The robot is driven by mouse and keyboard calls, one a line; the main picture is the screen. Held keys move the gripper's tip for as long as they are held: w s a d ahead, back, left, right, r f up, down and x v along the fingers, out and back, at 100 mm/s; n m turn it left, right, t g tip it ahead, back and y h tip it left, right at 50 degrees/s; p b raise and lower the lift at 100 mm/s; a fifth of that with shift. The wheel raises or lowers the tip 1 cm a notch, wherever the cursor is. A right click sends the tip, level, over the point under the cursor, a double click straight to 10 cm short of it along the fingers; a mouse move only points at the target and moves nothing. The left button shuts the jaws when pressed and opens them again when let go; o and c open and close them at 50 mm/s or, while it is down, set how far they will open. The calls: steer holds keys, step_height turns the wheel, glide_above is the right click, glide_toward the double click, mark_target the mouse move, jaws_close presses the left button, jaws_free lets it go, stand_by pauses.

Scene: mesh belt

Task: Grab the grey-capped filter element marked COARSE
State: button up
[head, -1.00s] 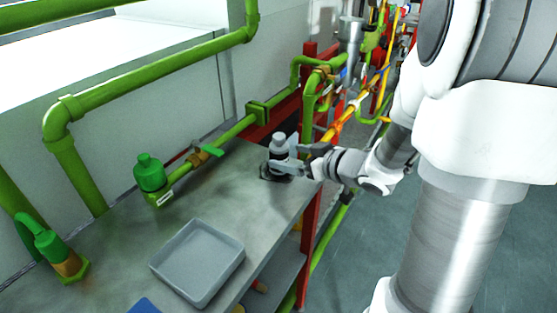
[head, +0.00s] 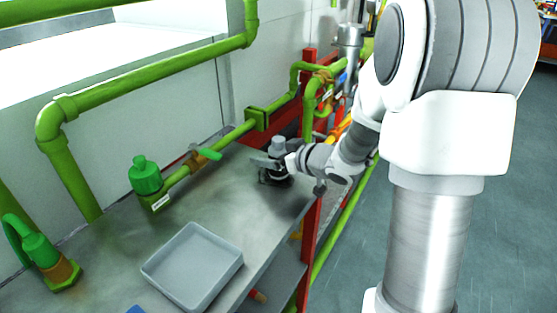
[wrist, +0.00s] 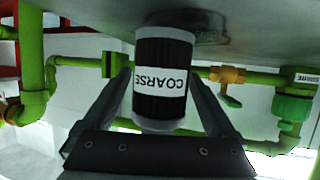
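The filter element marked COARSE (wrist: 160,82) stands upright on the grey bench. It has a dark pleated body, a white label and pale grey ends. The wrist view shows it upside down, with the bench at the top. In the head view its grey cap (head: 278,145) shows above my gripper (head: 268,166), which hides part of the body. In the wrist view my gripper (wrist: 160,75) has one finger on each side of the element. A narrow gap shows at the left finger; contact at the right finger is unclear. The fingers look open around it.
A grey tray (head: 163,270) lies at the bench front. A green valve (head: 145,175) and green pipes (head: 140,75) run along the back. A red post (head: 310,215) stands at the bench's right end. The bench between tray and element is clear.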

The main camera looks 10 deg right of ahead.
jaws_close()
steer(key=shift+r, duration=0.1)
